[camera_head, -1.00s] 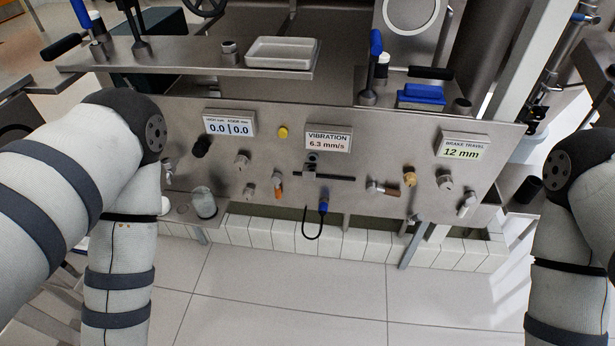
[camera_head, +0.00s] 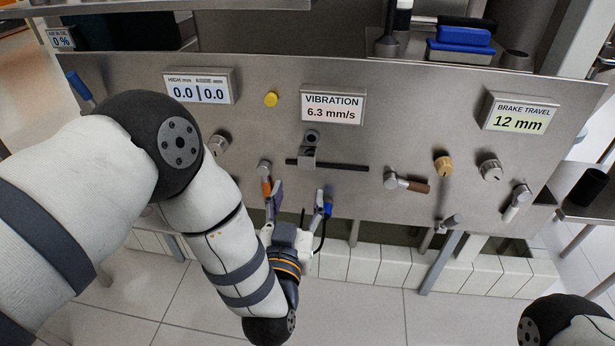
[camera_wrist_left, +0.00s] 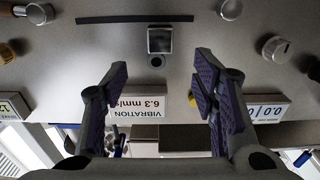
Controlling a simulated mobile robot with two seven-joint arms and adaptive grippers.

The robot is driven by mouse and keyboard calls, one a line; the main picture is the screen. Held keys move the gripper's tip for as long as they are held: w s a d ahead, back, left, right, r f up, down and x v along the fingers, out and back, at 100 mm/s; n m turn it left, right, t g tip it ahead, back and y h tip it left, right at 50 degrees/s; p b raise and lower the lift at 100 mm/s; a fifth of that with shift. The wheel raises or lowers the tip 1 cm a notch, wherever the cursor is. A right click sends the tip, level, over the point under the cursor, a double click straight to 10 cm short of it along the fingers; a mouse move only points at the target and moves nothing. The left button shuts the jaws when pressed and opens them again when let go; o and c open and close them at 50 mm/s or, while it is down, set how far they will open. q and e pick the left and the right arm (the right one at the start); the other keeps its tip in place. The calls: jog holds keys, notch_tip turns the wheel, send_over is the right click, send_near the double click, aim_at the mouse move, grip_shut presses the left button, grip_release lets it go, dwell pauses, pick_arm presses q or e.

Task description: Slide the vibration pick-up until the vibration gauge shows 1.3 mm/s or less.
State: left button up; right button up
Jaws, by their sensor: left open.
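The vibration gauge (camera_head: 333,105) is a white display on the steel panel and reads 6.3 mm/s. Below it the vibration pick-up (camera_head: 309,154), a small grey block with a round dark-centred top, sits near the left end of a dark horizontal slot (camera_head: 345,166). My left gripper (camera_head: 298,196) is open and empty, just below the pick-up and apart from it. In the left wrist view, upside down, the pick-up (camera_wrist_left: 160,40) lies beyond and between the two open fingers (camera_wrist_left: 162,82). My right gripper is out of view.
An orange-handled lever (camera_head: 265,182) is close to the left finger, and a blue connector (camera_head: 327,208) with a black cable is by the right finger. A brown-handled lever (camera_head: 406,183) sits right of the slot. The yellow button (camera_head: 271,99) is above left.

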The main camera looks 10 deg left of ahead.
aim_at(306, 162)
pick_arm(q)
jog(key=w+b, duration=0.3)
jog(key=w, duration=0.7)
jog(key=shift+w, duration=0.35)
jog(key=shift+w+r, duration=0.1)
jog(key=shift+w, duration=0.2)
grip_shut()
